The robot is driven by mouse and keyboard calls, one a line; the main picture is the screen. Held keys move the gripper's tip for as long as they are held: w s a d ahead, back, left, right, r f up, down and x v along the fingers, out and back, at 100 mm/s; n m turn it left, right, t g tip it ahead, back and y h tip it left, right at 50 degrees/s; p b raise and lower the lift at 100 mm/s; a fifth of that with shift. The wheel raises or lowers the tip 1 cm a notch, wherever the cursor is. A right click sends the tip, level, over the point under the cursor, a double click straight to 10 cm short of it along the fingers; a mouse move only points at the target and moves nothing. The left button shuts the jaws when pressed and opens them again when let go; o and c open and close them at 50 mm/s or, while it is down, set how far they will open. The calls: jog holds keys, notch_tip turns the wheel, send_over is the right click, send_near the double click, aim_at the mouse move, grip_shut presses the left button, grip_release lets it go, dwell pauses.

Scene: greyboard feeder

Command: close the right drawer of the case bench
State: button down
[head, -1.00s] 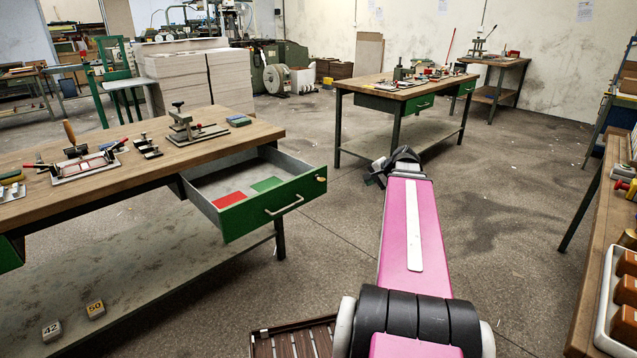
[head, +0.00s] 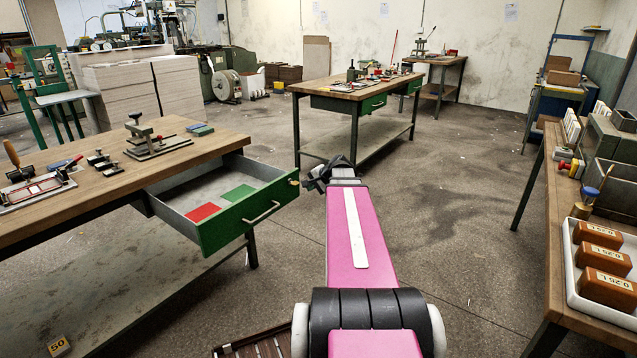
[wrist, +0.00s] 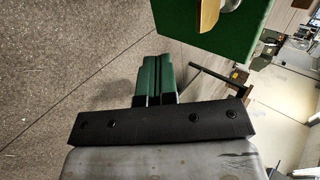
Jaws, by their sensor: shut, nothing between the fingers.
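The right drawer (head: 222,232) of the case bench (head: 95,182) is pulled out. Its green front with a pale bar handle (head: 262,212) faces the aisle. A red and a green piece lie inside it. My arm reaches forward just right of the drawer, and its dark end is level with the drawer front's right end. In the wrist view, my gripper (wrist: 156,62) is shut and empty, its green fingers together. The green drawer front (wrist: 172,14) shows there at upper right, with a wood-coloured piece on it. The fingertips look apart from it, though the exact gap is unclear.
Presses and tools stand on the case bench top. A bench (head: 350,88) with shut green drawers stands behind. At right, another bench (head: 553,215) bears a white tray (head: 572,290) of brown blocks. Floor (head: 450,230) between is clear.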

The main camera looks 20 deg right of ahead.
aim_at(241, 162)
jog(key=w, duration=0.1)
jog(key=w+a, duration=0.1)
jog(key=w, duration=0.1)
jog(key=shift+w+a+f, duration=0.1)
jog(key=shift+a+f, duration=0.25)
jog(key=shift+w+a, duration=0.35)
jog(key=shift+w, duration=0.1)
jog(key=w+a, duration=0.6)
jog(key=w, duration=0.4)
jog(key=w+a, duration=0.5)
jog(key=w, duration=0.5)
jog(key=w+a, duration=0.6)
jog(key=w, duration=0.4)
jog(key=shift+w+a, duration=0.35)
jog(key=shift+w, duration=0.05)
jog(key=shift+w+a+r, duration=0.1)
jog(key=shift+w, duration=0.05)
